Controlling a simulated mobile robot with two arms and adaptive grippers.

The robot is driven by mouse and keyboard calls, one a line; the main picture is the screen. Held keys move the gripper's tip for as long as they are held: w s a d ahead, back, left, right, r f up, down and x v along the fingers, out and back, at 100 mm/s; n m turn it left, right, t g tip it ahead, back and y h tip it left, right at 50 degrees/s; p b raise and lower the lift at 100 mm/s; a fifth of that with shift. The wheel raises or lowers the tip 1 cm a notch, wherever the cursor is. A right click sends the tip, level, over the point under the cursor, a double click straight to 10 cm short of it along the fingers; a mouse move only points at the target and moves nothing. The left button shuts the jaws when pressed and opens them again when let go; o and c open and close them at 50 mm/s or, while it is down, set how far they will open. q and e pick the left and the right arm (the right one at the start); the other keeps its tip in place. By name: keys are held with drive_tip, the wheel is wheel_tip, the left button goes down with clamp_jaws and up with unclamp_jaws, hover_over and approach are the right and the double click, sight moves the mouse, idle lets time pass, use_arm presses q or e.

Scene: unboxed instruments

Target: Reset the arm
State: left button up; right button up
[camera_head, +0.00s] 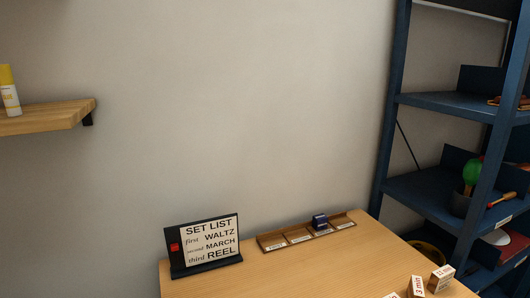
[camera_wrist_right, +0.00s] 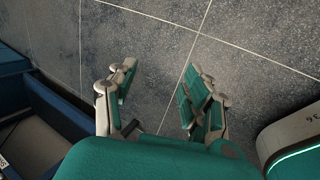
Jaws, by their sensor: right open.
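My right gripper (camera_wrist_right: 158,92) shows in the right wrist view with its two green-padded fingers spread apart. It is open and empty, with grey tiled floor (camera_wrist_right: 240,60) behind it. Neither gripper shows in the head view, and my left gripper is not in any view.
A wooden table (camera_head: 310,272) holds a set list sign (camera_head: 208,245), a slotted wooden tray (camera_head: 270,244) with a small dark blue block (camera_head: 320,222), and small labelled blocks (camera_head: 440,278) at the front right. A blue shelf rack (camera_head: 392,110) stands right. A wooden wall shelf (camera_head: 45,118) holds a yellow-capped bottle (camera_head: 9,92).

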drive_tip(key=s+a+f+m+y, duration=0.1)
drive_tip(key=a+f, duration=0.2)
drive_tip(key=a, duration=0.7)
drive_tip(key=s+a+f+y, duration=0.15)
drive_tip(key=a+f, duration=0.25)
drive_tip(key=a, duration=0.6)
drive_tip(key=a+r+y+p, duration=0.2)
drive_tip(key=a+p, duration=0.1)
drive_tip(key=a, duration=1.1)
drive_tip(key=shift+a+r+m+p, duration=0.35)
drive_tip(key=shift+a+m+p, duration=0.05)
